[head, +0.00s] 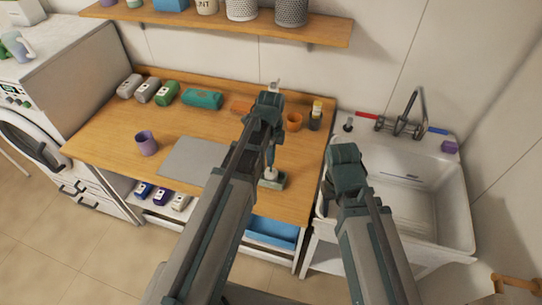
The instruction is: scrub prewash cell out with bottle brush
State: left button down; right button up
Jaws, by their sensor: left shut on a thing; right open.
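My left gripper (270,158) points down over the right part of the wooden counter. It is shut on a small pale thing (271,173), which looks like the brush but is mostly hidden by the fingers. This pale thing is at a small grey-green tray (274,183) on the counter, which may be the drawer with the prewash cell. I cannot tell whether it touches the inside of a cell. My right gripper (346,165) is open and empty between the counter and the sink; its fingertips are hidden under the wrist.
A grey mat (192,160) and a purple cup (147,143) are on the counter (110,135). An orange cup (293,121) and a dark bottle (315,118) stand behind. A white sink (440,205) is right, a washing machine (55,75) left, a shelf (225,24) above.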

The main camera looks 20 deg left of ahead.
pick_arm(q)
jog(key=shift+d, duration=0.1)
jog(key=shift+d, duration=1.1)
jog(key=shift+a, duration=0.15)
jog(key=shift+a+f, duration=0.1)
jog(key=shift+a, duration=1.05)
